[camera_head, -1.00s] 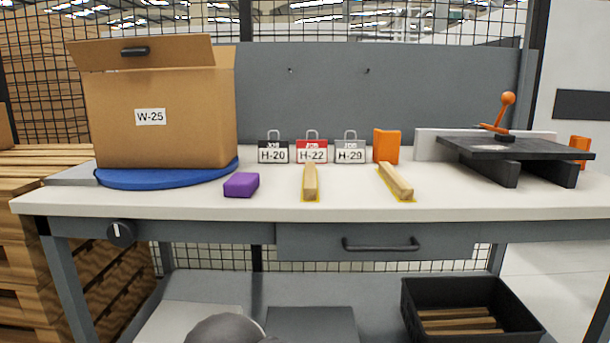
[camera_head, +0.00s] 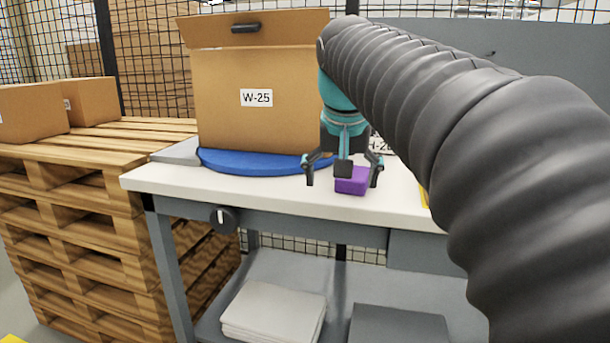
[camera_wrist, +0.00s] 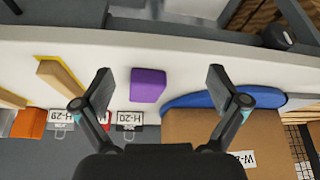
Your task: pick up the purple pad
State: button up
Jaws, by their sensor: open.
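In the wrist view the purple pad (camera_wrist: 148,85) shows whole between the spread fingers of my gripper (camera_wrist: 160,82). Nothing is held. I cannot tell the exact height of the fingers over the pad.
A cardboard box (camera_head: 262,120) marked W-25 stands on the blue turntable (camera_head: 250,160). Pallets (camera_head: 75,190) stand left of the bench.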

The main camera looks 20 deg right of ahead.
aim_at(354, 173)
jog(key=w+d+r+m+g, duration=0.1)
jog(key=w+d+r+m, duration=0.2)
jog(key=w+d+r, duration=0.4)
jog(key=shift+h, duration=0.4)
jog(key=x, duration=0.2)
jog(key=b+x, duration=0.1)
jog(key=x, duration=0.1)
jog(key=a+x, duration=0.1)
jog(key=x, duration=0.2)
jog(key=shift+w, duration=0.2)
jog(key=shift+a+b+x, duration=0.1)
jog(key=shift+b+x, duration=0.3)
jog(key=shift+x, duration=0.95)
jog(key=shift+a+b+x, duration=0.15)
jog(key=shift+b+x, duration=0.2)
jog(key=shift+x, duration=1.05)
jog(key=shift+w, duration=0.15)
jog(key=c, duration=1)
